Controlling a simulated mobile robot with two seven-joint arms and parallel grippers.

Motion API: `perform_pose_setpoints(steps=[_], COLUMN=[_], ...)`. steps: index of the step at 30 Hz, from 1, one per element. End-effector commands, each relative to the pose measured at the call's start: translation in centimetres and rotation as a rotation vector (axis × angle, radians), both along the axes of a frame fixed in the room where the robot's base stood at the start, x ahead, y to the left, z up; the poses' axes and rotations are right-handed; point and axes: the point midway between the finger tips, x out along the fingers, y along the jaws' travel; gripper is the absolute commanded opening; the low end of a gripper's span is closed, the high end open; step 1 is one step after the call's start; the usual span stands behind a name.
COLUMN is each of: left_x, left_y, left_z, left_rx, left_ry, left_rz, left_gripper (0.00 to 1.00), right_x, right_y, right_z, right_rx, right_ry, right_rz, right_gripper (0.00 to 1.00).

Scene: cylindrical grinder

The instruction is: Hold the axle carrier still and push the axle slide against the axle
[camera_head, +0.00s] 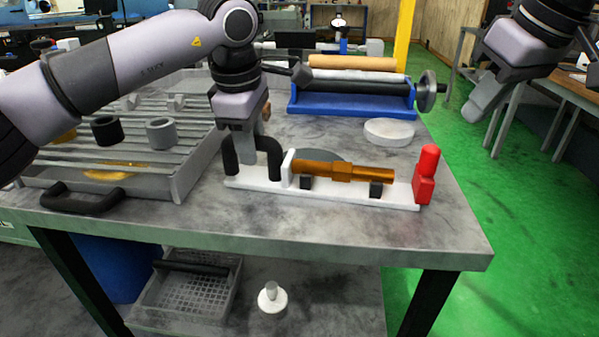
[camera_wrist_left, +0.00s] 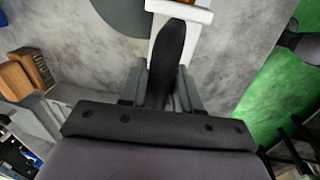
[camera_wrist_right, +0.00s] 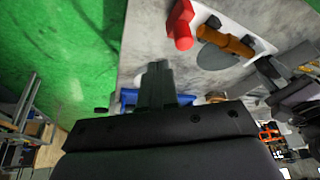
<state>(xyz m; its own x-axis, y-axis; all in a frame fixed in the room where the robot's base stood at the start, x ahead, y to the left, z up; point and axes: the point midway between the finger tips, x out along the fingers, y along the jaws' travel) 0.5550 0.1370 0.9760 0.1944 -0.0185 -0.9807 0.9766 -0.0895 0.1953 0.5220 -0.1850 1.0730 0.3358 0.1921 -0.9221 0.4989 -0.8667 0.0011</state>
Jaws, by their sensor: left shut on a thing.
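The white axle carrier (camera_head: 335,194) lies on the grey table. The orange-brown axle (camera_head: 345,171) lies along it, above two black supports, with its left end at a white upright plate. A red piece with a rounded knob (camera_head: 425,178), apparently the axle slide, stands at the carrier's right end; a small gap shows between it and the axle. My left gripper (camera_head: 245,155) is shut on the carrier's black handle (camera_wrist_left: 170,55) at the left end. My right gripper (camera_head: 480,105) is raised beyond the table's right side, away from the red piece; its fingers (camera_wrist_right: 157,80) look together and empty.
Behind the carrier are a blue stand with rollers (camera_head: 350,103) and a pale disc (camera_head: 389,132). A grey tray with slats (camera_head: 180,180) stands left, with dark and grey rings on it. The table top right of the red piece is clear.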

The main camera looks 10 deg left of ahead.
Motion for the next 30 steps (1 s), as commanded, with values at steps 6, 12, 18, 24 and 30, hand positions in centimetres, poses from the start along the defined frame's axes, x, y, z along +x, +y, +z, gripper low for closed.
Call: perform_pose_setpoints(steps=[6,12,18,24,30], left_x=[-0.1,-0.1,-0.1,-0.1,-0.1], left_y=[0.0,0.0,0.0,0.0,0.0], left_z=[-0.1,-0.1,-0.1,-0.1,-0.1], left_rx=[0.001,0.001,0.001,0.001,0.001], left_ry=[0.003,0.003,0.003,0.002,0.002], left_rz=[-0.002,-0.002,-0.002,-0.002,-0.002], left_gripper=[0.00,0.00,0.00,0.00,0.00], right_x=[0.0,0.0,0.0,0.0,0.0], right_y=[-0.1,0.0,0.0,0.0,0.0], right_z=[-3.4,-6.1,-7.7,-8.1,-8.1], right_rx=[0.000,0.002,0.002,0.003,0.003], right_ry=[0.001,0.001,-0.001,-0.002,-0.002], right_rz=[0.000,0.001,0.002,0.002,0.002], right_gripper=[0.00,0.00,0.00,0.00,0.00])
